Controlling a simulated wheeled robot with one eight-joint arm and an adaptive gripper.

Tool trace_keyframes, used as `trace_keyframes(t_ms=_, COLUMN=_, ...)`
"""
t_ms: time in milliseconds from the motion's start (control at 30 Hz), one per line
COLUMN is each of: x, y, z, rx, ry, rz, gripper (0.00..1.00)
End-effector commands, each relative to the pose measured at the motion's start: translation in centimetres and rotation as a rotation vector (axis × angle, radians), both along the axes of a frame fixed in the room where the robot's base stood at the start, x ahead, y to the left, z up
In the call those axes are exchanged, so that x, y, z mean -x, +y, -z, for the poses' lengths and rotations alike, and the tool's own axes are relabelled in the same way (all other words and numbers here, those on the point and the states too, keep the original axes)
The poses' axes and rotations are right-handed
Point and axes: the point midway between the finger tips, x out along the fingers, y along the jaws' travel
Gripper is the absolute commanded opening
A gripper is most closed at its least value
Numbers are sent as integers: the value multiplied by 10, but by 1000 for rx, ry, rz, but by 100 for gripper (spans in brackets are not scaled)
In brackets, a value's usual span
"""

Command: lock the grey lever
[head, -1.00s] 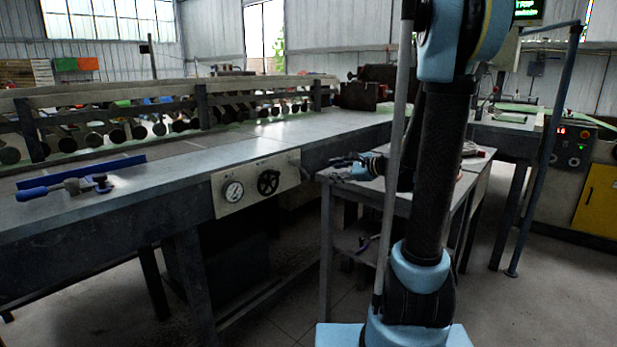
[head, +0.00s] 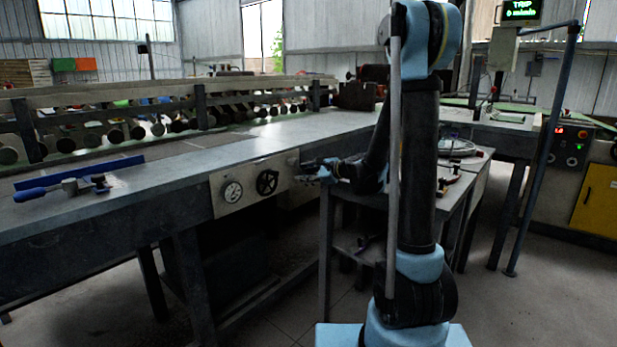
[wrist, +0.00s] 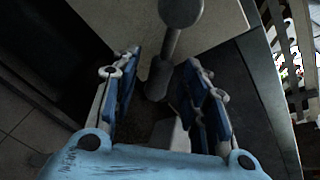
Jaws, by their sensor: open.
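The grey lever (wrist: 172,45) shows in the wrist view as a short bar with a round knob at the top and a thicker lower end, in front of a cream panel. My gripper (wrist: 160,66) is open. Its two blue-padded fingers stand left and right of the lever's lower end in that picture, with gaps on both sides. I cannot tell how far in depth the lever is from them. In the head view my gripper (head: 312,170) is at the right end of the cream panel (head: 212,198), where the lever is small and hard to make out.
The panel also carries a gauge (head: 232,192) and a black handwheel (head: 267,182), left of my gripper. A small side table (head: 400,203) stands under my forearm. The long bench (head: 165,172) holds a blue-handled tool (head: 35,193). Floor shows in front of the bench.

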Motion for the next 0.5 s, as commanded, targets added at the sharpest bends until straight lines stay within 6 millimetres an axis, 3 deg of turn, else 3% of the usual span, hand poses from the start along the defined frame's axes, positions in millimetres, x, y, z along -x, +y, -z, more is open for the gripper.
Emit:
trace_keyframes(t_ms=400, x=-3, y=6, z=2, rx=1, ry=0, rz=-1, gripper=41)
trace_keyframes(t_ms=500, x=-3, y=6, z=2, rx=0, ry=0, rz=-2, gripper=19)
